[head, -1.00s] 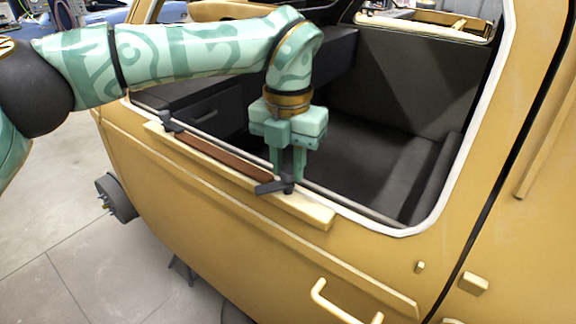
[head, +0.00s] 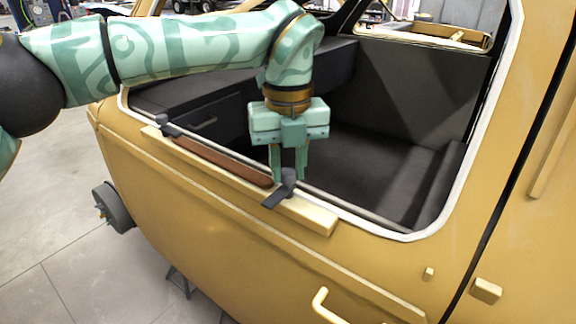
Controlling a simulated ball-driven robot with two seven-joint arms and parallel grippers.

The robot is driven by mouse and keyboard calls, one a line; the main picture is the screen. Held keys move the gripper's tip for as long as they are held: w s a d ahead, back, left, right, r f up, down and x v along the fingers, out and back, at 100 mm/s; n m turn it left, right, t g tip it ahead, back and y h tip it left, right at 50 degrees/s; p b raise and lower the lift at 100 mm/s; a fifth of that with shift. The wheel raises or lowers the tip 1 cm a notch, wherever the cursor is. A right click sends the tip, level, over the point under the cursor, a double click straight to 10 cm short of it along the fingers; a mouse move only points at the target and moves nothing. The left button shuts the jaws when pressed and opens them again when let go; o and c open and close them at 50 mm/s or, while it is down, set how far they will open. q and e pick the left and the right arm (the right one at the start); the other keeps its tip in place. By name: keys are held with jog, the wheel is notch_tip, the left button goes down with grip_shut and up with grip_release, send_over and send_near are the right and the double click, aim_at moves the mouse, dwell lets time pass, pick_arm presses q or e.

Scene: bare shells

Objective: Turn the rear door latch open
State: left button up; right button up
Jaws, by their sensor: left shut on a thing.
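A dark latch lever (head: 274,199) sits on the cream ledge (head: 312,216) below the window opening of the yellow vehicle door. Its free end points down and to the left, out across the ledge. My left gripper (head: 288,178) reaches down from above with its fingers shut on the latch's upright knob. The fingers hide part of the knob. A second dark latch (head: 166,126) is at the far left end of the same ledge, apart from the gripper. My right gripper is not in view.
A brown strip (head: 222,162) lies along the ledge between the two latches. The white window frame (head: 400,236) borders the opening, with a dark bare interior behind. A cream door handle (head: 330,306) is below.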

aim_at(288, 172)
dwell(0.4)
pick_arm(q)
jog(key=o, duration=1)
notch_tip(288, 172, up, 16)
jog(key=p, duration=0.2)
jog(key=shift+r+p, duration=0.2)
jog(key=shift+p, duration=0.2)
jog(key=shift+f, duration=0.1)
